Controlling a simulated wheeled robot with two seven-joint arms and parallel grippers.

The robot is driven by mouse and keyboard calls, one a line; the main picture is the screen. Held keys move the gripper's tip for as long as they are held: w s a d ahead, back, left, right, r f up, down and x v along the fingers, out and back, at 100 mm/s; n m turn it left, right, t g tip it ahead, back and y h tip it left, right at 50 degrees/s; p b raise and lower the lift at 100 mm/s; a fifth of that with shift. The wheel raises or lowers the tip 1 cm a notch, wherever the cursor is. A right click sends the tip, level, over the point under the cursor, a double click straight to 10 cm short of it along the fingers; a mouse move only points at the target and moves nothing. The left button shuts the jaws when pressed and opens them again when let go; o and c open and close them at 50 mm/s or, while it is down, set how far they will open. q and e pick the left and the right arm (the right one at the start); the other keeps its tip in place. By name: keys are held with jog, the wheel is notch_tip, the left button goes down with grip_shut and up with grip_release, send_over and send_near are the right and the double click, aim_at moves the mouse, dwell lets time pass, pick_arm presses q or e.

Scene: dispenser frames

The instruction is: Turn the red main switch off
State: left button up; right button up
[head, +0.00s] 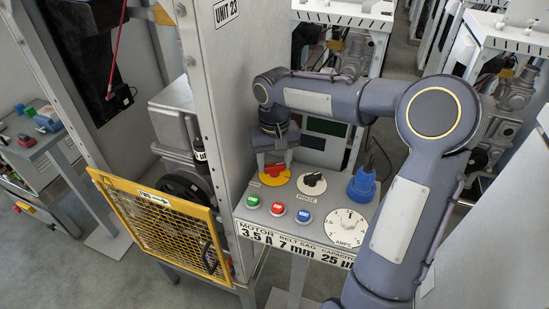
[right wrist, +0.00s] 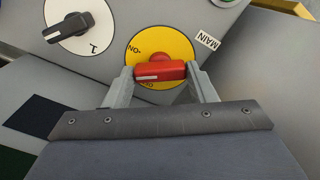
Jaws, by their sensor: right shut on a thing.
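The red main switch handle (head: 275,169) sits on a round yellow plate (head: 274,178) at the back left of the grey control panel (head: 325,223). In the right wrist view the red handle (right wrist: 160,71) lies across the yellow plate (right wrist: 158,45), with a white mark toward its left end. ON lettering shows left above the handle; lettering below it is partly hidden. A MAIN label (right wrist: 207,40) is beside the plate. My right gripper (head: 274,165) reaches down from above. Its fingers (right wrist: 160,74) are shut on the ends of the red handle. My left gripper is not in view.
A black PHASE knob (head: 312,182) is right of the switch. Green, red and blue buttons (head: 277,209), an AMPS dial (head: 345,227) and a blue plug (head: 362,184) share the panel. The tall cabinet (head: 235,90) stands close left, with a yellow mesh guard (head: 160,222).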

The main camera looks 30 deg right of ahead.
aim_at(275, 165)
jog(key=n+p, duration=0.1)
jog(key=n, duration=0.4)
jog(key=shift+r+n, duration=0.1)
jog(key=shift+n, duration=0.2)
jog(key=n+p, duration=0.1)
jog(key=n, duration=0.4)
jog(key=shift+n+p, duration=0.3)
jog(key=shift+p, duration=0.1)
jog(key=o, duration=1)
notch_tip(275, 165, up, 8)
jog(key=shift+f+b, duration=0.15)
jog(key=shift+b, duration=0.15)
